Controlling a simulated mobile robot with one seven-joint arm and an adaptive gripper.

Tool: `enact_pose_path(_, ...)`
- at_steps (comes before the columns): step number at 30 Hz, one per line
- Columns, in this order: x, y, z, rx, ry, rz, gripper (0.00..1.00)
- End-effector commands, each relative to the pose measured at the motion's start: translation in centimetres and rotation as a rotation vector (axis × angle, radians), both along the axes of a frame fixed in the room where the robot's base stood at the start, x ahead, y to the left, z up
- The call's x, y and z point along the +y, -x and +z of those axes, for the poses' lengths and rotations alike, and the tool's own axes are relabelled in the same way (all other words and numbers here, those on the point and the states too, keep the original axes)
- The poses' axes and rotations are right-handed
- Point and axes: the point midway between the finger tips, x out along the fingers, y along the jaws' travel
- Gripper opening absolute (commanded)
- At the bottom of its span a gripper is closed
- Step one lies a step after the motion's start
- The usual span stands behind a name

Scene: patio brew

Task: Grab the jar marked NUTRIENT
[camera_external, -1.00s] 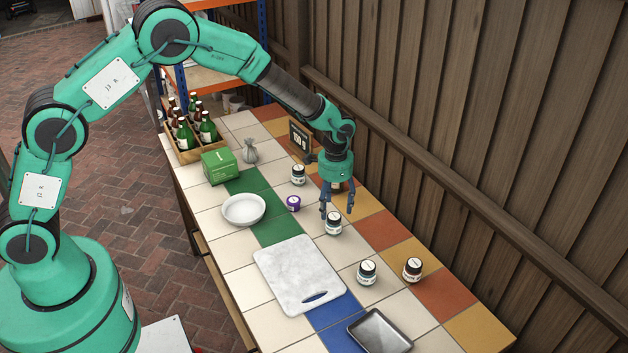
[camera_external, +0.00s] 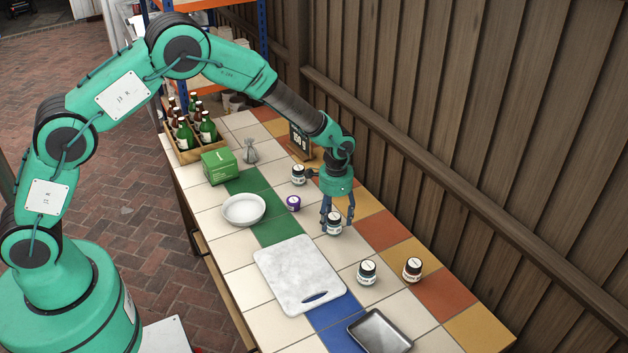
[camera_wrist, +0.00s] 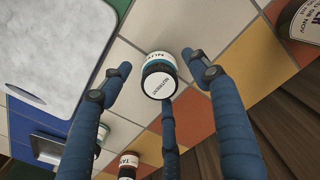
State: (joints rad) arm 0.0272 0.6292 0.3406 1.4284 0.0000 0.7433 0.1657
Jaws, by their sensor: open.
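The jar marked NUTRIENT (camera_wrist: 160,80) stands below my gripper in the wrist view, with a black lid, a white lid label and a white and teal side label. In the external view this jar (camera_external: 334,224) stands upright on the tiled table, at the fingertips. My gripper (camera_external: 337,218) is open, pointing down over the jar. In the wrist view my gripper's blue fingers (camera_wrist: 160,78) are spread around the jar, with gaps at the left and right. I cannot tell whether the lower finger touches the lid.
Similar jars stand at the front right (camera_external: 367,272), (camera_external: 413,269) and behind (camera_external: 298,174). A purple-lidded container (camera_external: 293,203), white bowl (camera_external: 243,209), marble board (camera_external: 299,275) and metal tray (camera_external: 380,332) are nearby. A wooden fence (camera_external: 480,150) runs along the right.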

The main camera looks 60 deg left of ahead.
Motion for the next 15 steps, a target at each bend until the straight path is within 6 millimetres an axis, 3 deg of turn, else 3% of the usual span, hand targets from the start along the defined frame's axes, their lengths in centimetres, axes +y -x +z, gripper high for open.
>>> enact_pose_path(8, 0.0, 0.01, 0.01, 0.0, 0.0, 0.0, 0.61)
enact_pose_path(15, 0.0, 0.01, 0.01, 0.0, 0.0, 0.0, 0.13)
